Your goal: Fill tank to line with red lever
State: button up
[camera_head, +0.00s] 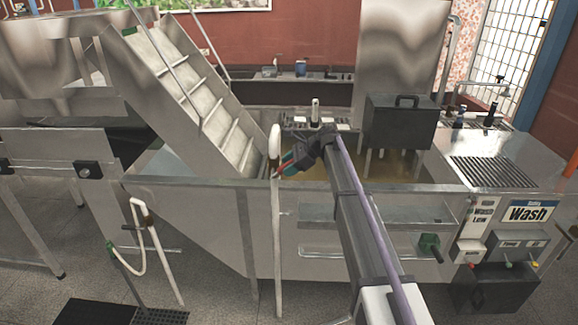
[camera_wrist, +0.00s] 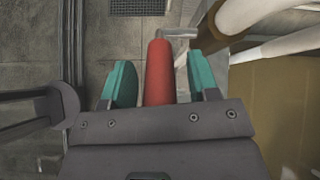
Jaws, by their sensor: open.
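The red lever (camera_wrist: 159,75) shows in the wrist view as a thick red handle lying between the two teal pads of my gripper (camera_wrist: 158,80). The pads are open, with a gap visible on each side of the lever. In the head view my gripper (camera_head: 287,164) is beside the upright white pipe (camera_head: 277,235), with a little red visible at the pads. The steel tank (camera_head: 300,225) holds brownish liquid (camera_head: 340,168), which also shows at the right of the wrist view (camera_wrist: 280,100). I cannot make out a fill line.
A stepped steel incline (camera_head: 195,95) enters the tank from the left. A black box (camera_head: 402,122) with a handle stands at the back right. A wash control panel (camera_head: 510,245) is at the right front. White pipes (camera_wrist: 275,40) run close to the right pad.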

jog(key=p+v, duration=0.7)
jog(key=v, duration=0.3)
jog(key=shift+d+r, duration=0.25)
jog(key=shift+r, duration=0.05)
dwell(6.7)
